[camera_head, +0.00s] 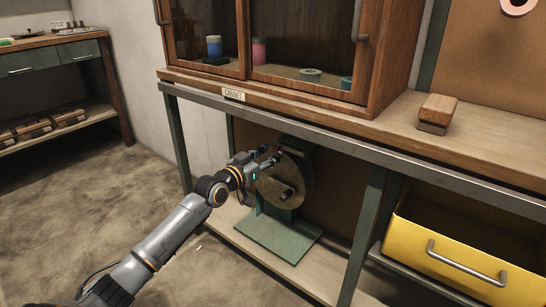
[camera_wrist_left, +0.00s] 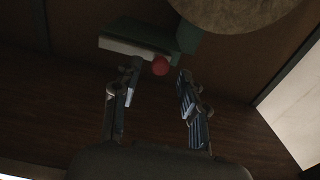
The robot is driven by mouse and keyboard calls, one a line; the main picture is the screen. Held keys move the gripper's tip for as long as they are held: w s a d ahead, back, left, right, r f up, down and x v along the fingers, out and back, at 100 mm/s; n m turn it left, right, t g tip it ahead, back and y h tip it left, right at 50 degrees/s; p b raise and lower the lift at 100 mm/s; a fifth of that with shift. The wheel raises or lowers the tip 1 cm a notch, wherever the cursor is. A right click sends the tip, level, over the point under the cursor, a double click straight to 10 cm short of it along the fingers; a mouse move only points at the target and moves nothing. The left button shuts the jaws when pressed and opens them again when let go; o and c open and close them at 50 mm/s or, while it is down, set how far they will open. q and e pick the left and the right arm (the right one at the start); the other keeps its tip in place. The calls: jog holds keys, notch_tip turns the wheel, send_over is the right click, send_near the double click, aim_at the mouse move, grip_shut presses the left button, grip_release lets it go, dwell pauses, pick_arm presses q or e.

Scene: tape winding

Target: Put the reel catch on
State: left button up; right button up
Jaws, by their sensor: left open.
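A round wooden-looking reel (camera_head: 286,181) stands upright on a green stand (camera_head: 278,238) on the shelf under the bench. My left gripper (camera_head: 268,157) reaches in at the reel's upper left and is open. In the left wrist view a small red knob (camera_wrist_left: 160,66) shows at the gap between the open fingertips (camera_wrist_left: 159,79). A pale bar (camera_wrist_left: 130,48) and a green part (camera_wrist_left: 148,34) lie just beyond them, beside the reel's edge (camera_wrist_left: 235,12). The knob looks like part of the catch. I cannot tell whether the fingers touch it. My right gripper is not in view.
The bench's front rail (camera_head: 300,122) and green legs (camera_head: 362,235) frame the space around the reel. A glass-fronted cabinet (camera_head: 290,45) and a wooden block (camera_head: 436,113) stand on top. A yellow drawer (camera_head: 452,262) is open at right. The floor at left is clear.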

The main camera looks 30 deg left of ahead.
pick_arm(q)
jog(key=shift+w+d, duration=0.1)
jog(key=shift+w, duration=0.9)
grip_shut()
